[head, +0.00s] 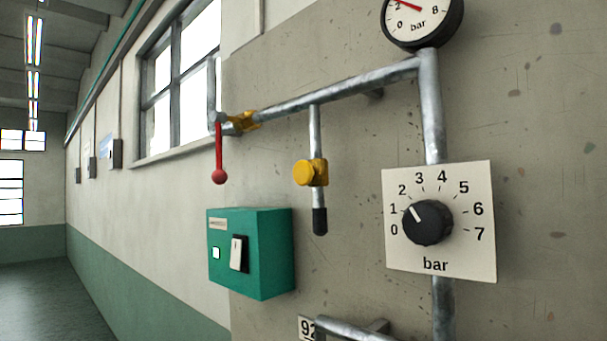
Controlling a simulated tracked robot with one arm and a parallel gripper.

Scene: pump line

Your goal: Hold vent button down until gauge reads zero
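The round gauge (423,20) marked bar is at the top right, its upper part cut off by the frame. Its red needle points to the upper left, near the 2. A yellow round button (305,173) sits on a yellow fitting on a short pipe that drops from the horizontal pipe, with a black end below it. It looks like the vent button, and nothing touches it. My gripper is not in view.
A dial (428,222) on a white plate points between 1 and 2. A green box (250,252) has a white rocker switch (237,253). A red lever (219,155) hangs from the pipe's left end. A lower pipe (345,329) sticks out below. Open floor (45,295) lies left.

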